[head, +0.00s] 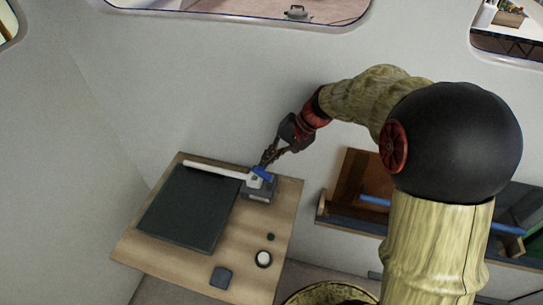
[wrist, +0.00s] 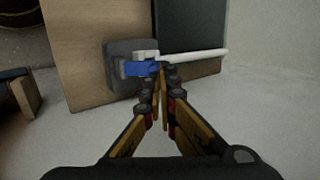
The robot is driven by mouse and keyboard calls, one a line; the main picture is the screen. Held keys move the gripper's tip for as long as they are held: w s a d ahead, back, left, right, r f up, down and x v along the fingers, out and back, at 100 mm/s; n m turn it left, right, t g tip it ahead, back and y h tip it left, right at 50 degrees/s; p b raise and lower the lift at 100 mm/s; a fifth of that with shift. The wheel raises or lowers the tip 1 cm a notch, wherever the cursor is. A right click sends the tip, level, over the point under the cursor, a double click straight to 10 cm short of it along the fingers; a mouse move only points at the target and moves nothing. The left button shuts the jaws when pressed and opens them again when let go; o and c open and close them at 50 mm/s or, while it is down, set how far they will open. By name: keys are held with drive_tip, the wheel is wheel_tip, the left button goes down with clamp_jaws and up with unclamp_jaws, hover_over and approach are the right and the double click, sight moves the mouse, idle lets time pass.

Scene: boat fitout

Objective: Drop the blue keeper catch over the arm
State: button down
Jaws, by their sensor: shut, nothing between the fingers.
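The blue keeper catch (head: 262,173) is at the back right of the wooden table, on the white bracket of a grey block (head: 258,194). It also shows in the wrist view (wrist: 139,69). The white arm (head: 215,170) runs left from the bracket along the back edge of a dark panel; the wrist view shows it too (wrist: 200,55). My gripper (head: 266,163) comes down from the upper right, its fingertips close by the catch. In the wrist view the fingers (wrist: 160,72) are together and empty. I cannot tell whether they touch the catch or whether the catch sits fully over the arm.
The dark panel (head: 190,210) covers much of the table (head: 160,246). A dark square piece (head: 221,277), a round white-topped piece (head: 263,259) and a small dark knob (head: 271,237) lie at the front. A wall rises close behind; a wooden tray (head: 345,219) is to the right.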

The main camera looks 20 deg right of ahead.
sight(254, 167)
drive_tip(key=shift+a+p, duration=0.1)
drive_tip(key=shift+p, duration=0.2)
drive_tip(key=shift+w+r+p, duration=0.1)
drive_tip(key=shift+p, duration=0.2)
drive_tip(key=shift+a, duration=0.15)
drive_tip(key=shift+w+a+g+h+p, duration=0.25)
drive_tip(key=shift+g+h+p, duration=0.25)
drive_tip(key=shift+p, duration=0.8)
drive_tip(key=h+p, duration=0.1)
drive_tip(key=p, duration=0.2)
drive_tip(key=shift+w+a, duration=0.25)
drive_tip(key=shift+a, duration=0.15)
drive_tip(key=p, duration=0.2)
drive_tip(key=a+g+h+p, duration=0.1)
drive_tip(key=p, duration=0.1)
drive_tip(key=shift+w+a+f, duration=0.1)
drive_tip(key=shift+w+f, duration=0.2)
drive_tip(key=shift+w, duration=0.1)
drive_tip(key=h+p, duration=0.1)
drive_tip(key=w+a+f+g+h+p, duration=0.1)
drive_tip(key=p, duration=0.1)
drive_tip(key=shift+f, duration=0.25)
drive_tip(key=shift+w+a+f+p, duration=0.1)
drive_tip(key=shift+a+f+p, duration=0.1)
drive_tip(key=shift+f+p, duration=0.15)
drive_tip(key=shift+w+a+f, duration=0.1)
drive_tip(key=shift+a, duration=0.05)
